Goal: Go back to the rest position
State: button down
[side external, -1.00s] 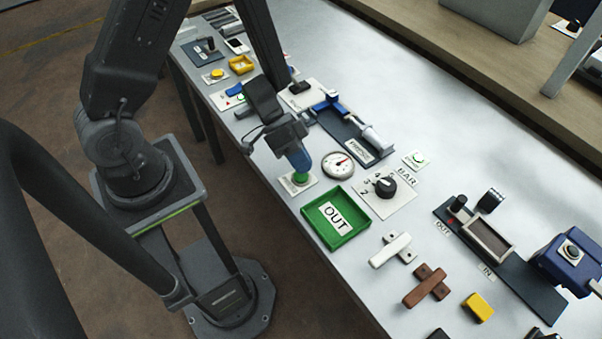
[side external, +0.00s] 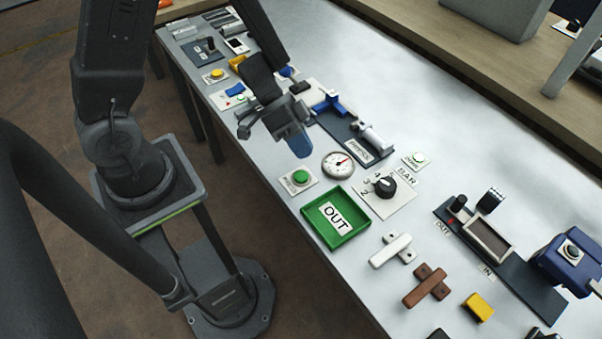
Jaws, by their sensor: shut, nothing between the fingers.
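My gripper (side external: 299,146) is shut and empty, with its blue fingertips pointing down. It hangs above the metal bench (side external: 255,170), apart from the green button (side external: 300,177) on its white plate, which lies just below it in the picture. My wrist and forearm reach in from the top and hide part of the bench behind them.
Near my gripper are a dial gauge (side external: 338,165), a green OUT tray (side external: 352,232), a rotary knob (side external: 385,187) and a blue clamp on a dark rail (side external: 345,125). Farther right are a white handle (side external: 391,250), a brown handle (side external: 426,285) and a yellow block (side external: 478,307).

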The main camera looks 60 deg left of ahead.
jog(key=shift+w+r, duration=0.2)
jog(key=shift+w, duration=0.15)
jog(key=w+a+r+n+t+y, duration=0.2)
jog(key=w+a+r+t+y, duration=0.15)
jog(key=r, duration=0.35)
jog(key=w+a+r+n+t+y, duration=0.2)
jog(key=w+a+r+t+y, duration=0.15)
jog(key=r+t+y, duration=0.2)
jog(key=s+d+r+n+g, duration=0.1)
jog(key=s+r, duration=0.3)
jog(key=s, duration=0.4)
jog(key=s+r+n+g, duration=0.1)
jog(key=s+r+g, duration=0.3)
jog(key=s, duration=0.5)
jog(key=shift+s+d+r+n, duration=0.15)
jog(key=shift+d+r+n, duration=0.1)
jog(key=shift+d+n, duration=0.1)
